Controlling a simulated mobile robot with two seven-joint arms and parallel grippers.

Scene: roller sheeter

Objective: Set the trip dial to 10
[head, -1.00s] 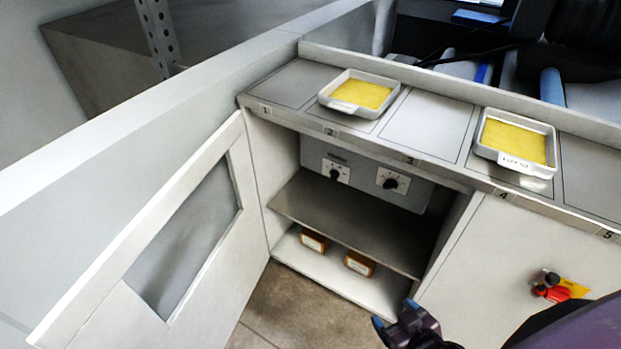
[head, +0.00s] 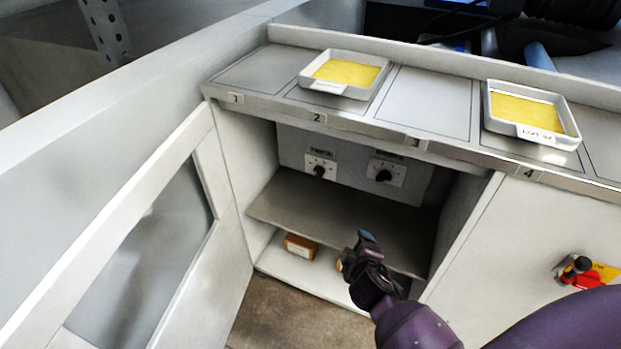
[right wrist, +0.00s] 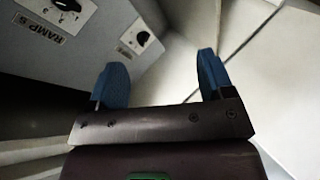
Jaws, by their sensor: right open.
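Two dials with black knobs on white plates sit on the grey back panel inside the open cabinet: a left dial (head: 319,171) and a right dial (head: 384,175). Their labels are too small to read in the head view. In the right wrist view one dial (right wrist: 67,5) shows at the top left, near a label reading "RAMP S", and another dial (right wrist: 142,38) lies just beyond the left fingertip. I cannot tell which is the trip dial. My right gripper (head: 358,247) is open and empty, in front of the shelf and below the dials. My left gripper is out of view.
A shelf (head: 300,208) crosses the cabinet below the dials. A brown box (head: 300,247) sits on the cabinet floor. The open door (head: 150,240) stands at the left. Two trays (head: 309,81) (head: 569,139) rest on the counter; a red switch (head: 582,279) is right.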

